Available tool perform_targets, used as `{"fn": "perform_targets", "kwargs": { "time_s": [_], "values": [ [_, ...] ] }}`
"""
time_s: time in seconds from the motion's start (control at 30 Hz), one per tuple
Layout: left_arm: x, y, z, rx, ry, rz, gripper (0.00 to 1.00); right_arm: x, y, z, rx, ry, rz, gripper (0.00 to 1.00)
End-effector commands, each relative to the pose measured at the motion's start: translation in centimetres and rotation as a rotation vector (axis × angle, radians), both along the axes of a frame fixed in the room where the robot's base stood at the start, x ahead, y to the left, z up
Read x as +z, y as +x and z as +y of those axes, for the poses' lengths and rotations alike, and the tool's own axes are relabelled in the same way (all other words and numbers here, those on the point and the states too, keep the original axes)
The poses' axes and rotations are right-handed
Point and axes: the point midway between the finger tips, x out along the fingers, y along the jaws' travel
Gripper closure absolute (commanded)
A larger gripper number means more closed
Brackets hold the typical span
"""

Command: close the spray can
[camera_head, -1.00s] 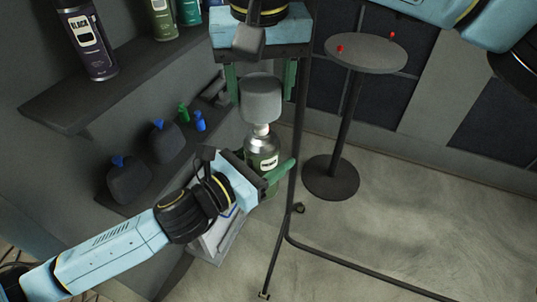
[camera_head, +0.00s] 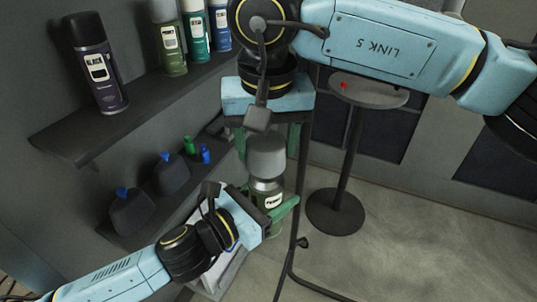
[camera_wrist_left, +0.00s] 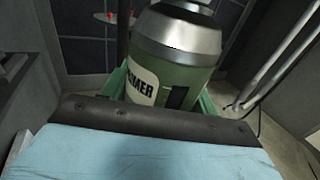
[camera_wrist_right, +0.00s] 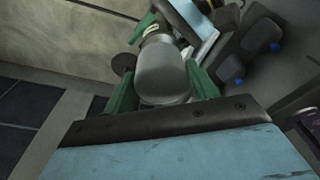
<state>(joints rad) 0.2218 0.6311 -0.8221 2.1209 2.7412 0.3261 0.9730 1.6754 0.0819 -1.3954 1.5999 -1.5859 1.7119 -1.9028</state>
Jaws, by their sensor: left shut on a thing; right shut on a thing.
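The grey cap (camera_head: 266,158) sits directly over the can's top, and the nozzle is hidden. My right gripper (camera_head: 267,146) points down from above and is shut on the cap. The right wrist view shows the cap (camera_wrist_right: 163,75) between green fingers, in line with the can. I cannot tell whether the cap is fully seated.
A shelf (camera_head: 130,105) at left holds a black can (camera_head: 97,65) and several other spray cans. A lower shelf holds dark bottles (camera_head: 131,212) with blue tops and small green and blue items. A round table (camera_head: 375,93) with a red item stands behind. Open floor lies at right.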

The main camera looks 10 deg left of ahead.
Motion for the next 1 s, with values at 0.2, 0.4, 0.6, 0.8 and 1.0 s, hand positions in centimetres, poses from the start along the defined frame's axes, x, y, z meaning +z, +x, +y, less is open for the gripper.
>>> {"fn": "perform_targets", "kwargs": {
  "time_s": [0.2, 0.4, 0.6, 0.8, 1.0],
  "values": [
    [0.1, 0.0, 0.0, -0.001, -0.001, -0.003, 0.88, -0.1, 0.0, 0.0, 0.0, 0.0, 0.0, 0.63],
    [0.1, 0.0, 0.0, -0.001, -0.001, -0.003, 0.88, -1.1, 0.0, 0.0, 0.0, 0.0, 0.0, 0.63],
    [0.1, 0.0, 0.0, -0.001, -0.001, -0.003, 0.88, -1.9, 0.0, 0.0, 0.0, 0.0, 0.0, 0.63],
    [0.1, 0.0, 0.0, -0.001, -0.001, -0.003, 0.88, -1.8, 0.0, 0.0, 0.0, 0.0, 0.0, 0.63],
    [0.1, 0.0, 0.0, -0.001, -0.001, -0.003, 0.88, -1.8, 0.0, 0.0, 0.0, 0.0, 0.0, 0.63]
  ]
}}
